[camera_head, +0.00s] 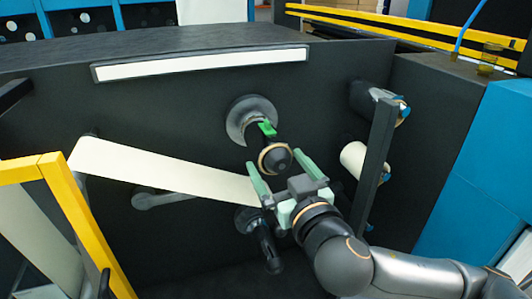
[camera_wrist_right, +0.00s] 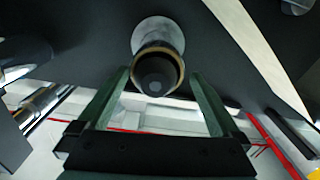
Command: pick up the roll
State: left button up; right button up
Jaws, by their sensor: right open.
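A short dark roll with a tan ring at its near end (camera_head: 275,158) sits on a spindle that sticks out from the dark machine face, in front of a round grey disc (camera_head: 240,118). My right gripper (camera_head: 282,172) is open at the near end of this roll, with one green finger on each side. In the right wrist view the roll's tan-ringed end (camera_wrist_right: 158,55) faces me, centred between the open fingertips (camera_wrist_right: 158,75). I cannot tell whether the fingers touch it. My left gripper is not in view.
A white roll (camera_head: 354,158) sits to the right, behind a dark upright bar (camera_head: 376,150). A white web (camera_head: 150,170) runs from the left toward my gripper. A dark spindle (camera_head: 262,240) juts out below. A yellow frame (camera_head: 75,215) stands at left.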

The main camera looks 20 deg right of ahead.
aim_at(269, 145)
jog(key=shift+w+r, duration=0.15)
jog(key=shift+w, duration=0.4)
jog(key=w, duration=0.1)
jog(key=w+p, duration=0.1)
jog(key=w, duration=0.2)
jog(key=shift+w+d+r, duration=0.1)
jog(key=shift+r, duration=0.2)
jog(key=shift+w+f, duration=0.1)
jog(key=shift+w, duration=0.35)
jog(key=shift+c, duration=0.4)
jog(key=c, duration=1.2)
